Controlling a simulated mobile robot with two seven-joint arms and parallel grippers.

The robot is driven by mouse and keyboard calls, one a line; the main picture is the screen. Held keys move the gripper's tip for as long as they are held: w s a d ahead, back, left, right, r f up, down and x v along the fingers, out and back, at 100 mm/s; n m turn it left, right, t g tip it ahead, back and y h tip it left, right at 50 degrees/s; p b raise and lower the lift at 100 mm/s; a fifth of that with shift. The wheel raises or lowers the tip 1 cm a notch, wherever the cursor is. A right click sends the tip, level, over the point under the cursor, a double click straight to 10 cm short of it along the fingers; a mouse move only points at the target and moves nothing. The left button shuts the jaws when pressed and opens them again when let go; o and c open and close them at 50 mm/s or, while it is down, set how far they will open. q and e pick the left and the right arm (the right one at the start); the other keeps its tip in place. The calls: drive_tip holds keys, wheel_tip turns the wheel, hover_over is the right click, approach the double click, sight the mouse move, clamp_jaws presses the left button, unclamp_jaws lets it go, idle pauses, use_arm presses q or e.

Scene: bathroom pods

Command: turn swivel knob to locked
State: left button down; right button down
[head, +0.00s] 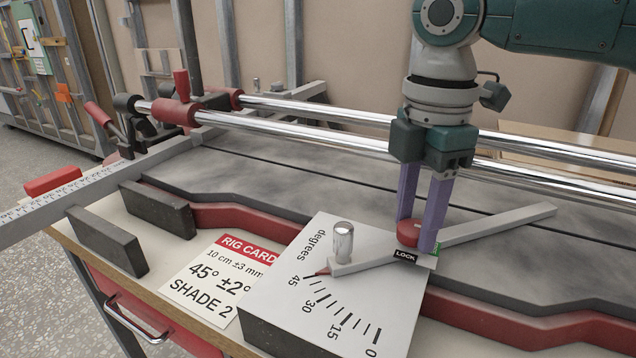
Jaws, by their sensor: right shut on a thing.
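The red swivel knob (408,234) sits on the grey swivel arm, above the white angle scale block (366,318). My right gripper (416,230) comes down from above, with its two purple fingers shut on either side of the knob. A black "LOCK" label (404,256) shows just in front of the knob, and a green label (435,248), partly hidden by a finger, is to its right. The grey swivel arm (500,225) runs under the knob, and its red pointer tip (324,272) lies near the 45 mark. My left gripper is not in view.
Two chrome rails (330,115) cross behind my gripper. A rig card (215,280) reading 45° ±2° lies left of the block. Dark blocks (108,240) and a ruler bar (50,200) are farther left.

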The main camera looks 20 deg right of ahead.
drive_tip(key=shift+r+p, duration=0.2)
drive_tip(key=shift+p, duration=0.35)
drive_tip(key=m+p, duration=0.6)
drive_tip(key=p, duration=0.1)
drive_tip(key=shift+a+r, duration=0.1)
drive_tip(key=shift+m+p, duration=0.4)
drive_tip(key=shift+p, duration=0.05)
drive_tip(key=m+p, duration=0.2)
drive_tip(key=shift+m, duration=0.4)
drive_tip(key=m+p, duration=0.1)
drive_tip(key=m, duration=0.1)
drive_tip(key=shift+m, duration=0.3)
drive_tip(key=m+p, duration=0.1)
drive_tip(key=m, duration=0.3)
drive_tip(key=shift+f+p, duration=0.2)
drive_tip(key=shift+p, duration=0.15)
drive_tip(key=shift+m, duration=0.8)
